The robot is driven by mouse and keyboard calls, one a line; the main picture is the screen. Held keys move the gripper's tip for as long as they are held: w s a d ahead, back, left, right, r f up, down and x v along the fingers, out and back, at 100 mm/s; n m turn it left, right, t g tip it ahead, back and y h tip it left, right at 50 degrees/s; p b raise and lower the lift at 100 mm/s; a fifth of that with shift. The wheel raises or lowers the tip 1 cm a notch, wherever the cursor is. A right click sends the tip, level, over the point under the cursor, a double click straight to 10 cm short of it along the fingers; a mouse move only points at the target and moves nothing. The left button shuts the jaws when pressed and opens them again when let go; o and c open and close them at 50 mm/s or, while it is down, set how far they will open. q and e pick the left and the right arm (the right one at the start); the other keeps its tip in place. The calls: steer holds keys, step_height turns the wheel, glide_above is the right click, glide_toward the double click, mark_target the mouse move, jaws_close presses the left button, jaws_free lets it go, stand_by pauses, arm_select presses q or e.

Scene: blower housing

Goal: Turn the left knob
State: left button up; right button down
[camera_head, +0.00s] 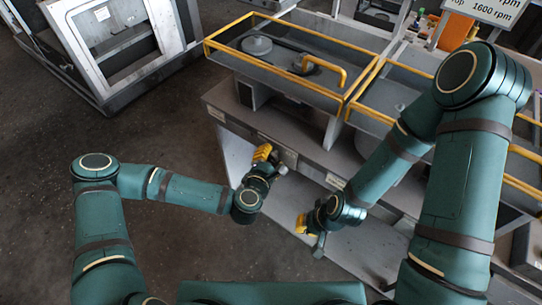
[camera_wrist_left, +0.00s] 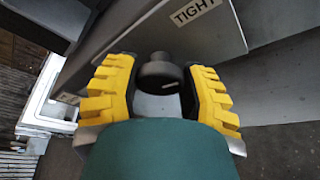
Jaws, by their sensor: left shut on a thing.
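The left knob (camera_wrist_left: 161,70) is a dark round knob with a pale pointer line, on the grey housing front below a "TIGHT" label. My left gripper (camera_wrist_left: 161,85) has its yellow ribbed fingers on either side of the knob and is shut on it. In the head view my left gripper (camera_head: 265,153) is at the left part of the housing front, and the knob is hidden there. My right gripper (camera_head: 306,232) is lower and to the right, apart from the housing front. Its fingers are too small and partly hidden to tell their opening.
The grey housing (camera_head: 315,145) carries open trays with yellow rails (camera_head: 290,35). A white-framed machine (camera_head: 125,40) stands at the upper left. A sign reading "1600 rpm" (camera_head: 490,10) is at the upper right. Dark floor (camera_head: 170,130) is clear at the left.

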arm_select(q)
steer(key=shift+m+t+y, duration=0.3)
steer(key=shift+m+t, duration=0.2)
steer(key=shift+m, duration=0.4)
steer(key=o, duration=1.2)
steer(key=v, duration=0.7)
steer(key=shift+s, duration=0.25)
